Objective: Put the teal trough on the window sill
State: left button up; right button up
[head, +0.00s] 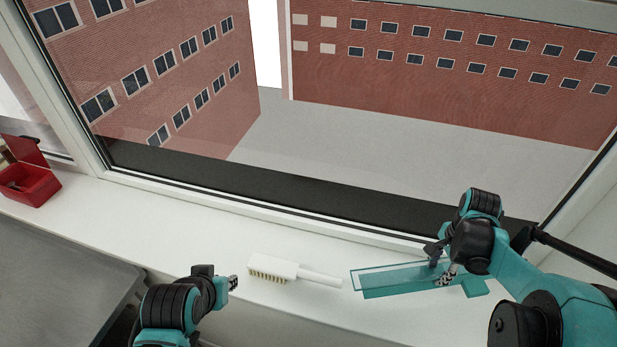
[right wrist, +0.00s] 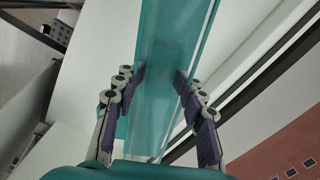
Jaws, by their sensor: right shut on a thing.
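The teal trough (head: 395,282) is a long, see-through channel at the right of the head view. It lies lengthwise over the right part of the white window sill (head: 190,222); I cannot tell whether it touches the sill. My right gripper (head: 443,270) is shut on the trough near its right end and hides part of it. In the right wrist view the trough (right wrist: 175,50) runs between the two finger pads of this gripper (right wrist: 160,78). My left gripper (head: 233,283) is in front of the sill, apart from the trough; its jaw opening is unclear.
A white brush (head: 274,266) lies on the sill, its handle pointing toward the trough's left end. An open red box (head: 32,186) stands on the far left of the sill. A grey metal surface (head: 60,275) is at lower left. The window frame (head: 300,230) runs behind the sill.

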jog(key=shift+w+d, duration=0.1)
jog(key=shift+w, duration=0.2)
jog(key=shift+s+f, duration=0.1)
jog(key=shift+f, duration=0.05)
jog(key=b, duration=0.1)
send_over(423, 293)
jog(key=f, duration=0.6)
jog(key=shift+w+d, duration=0.15)
jog(key=shift+w, duration=0.05)
notch_tip(423, 293, down, 3)
jog(key=shift+s+f+b, duration=0.1)
jog(key=shift+s+b, duration=0.05)
jog(key=shift+b, duration=0.4)
jog(key=shift+f, duration=0.25)
pick_arm(q)
jog(key=shift+w+f, duration=0.2)
jog(key=shift+f, duration=0.8)
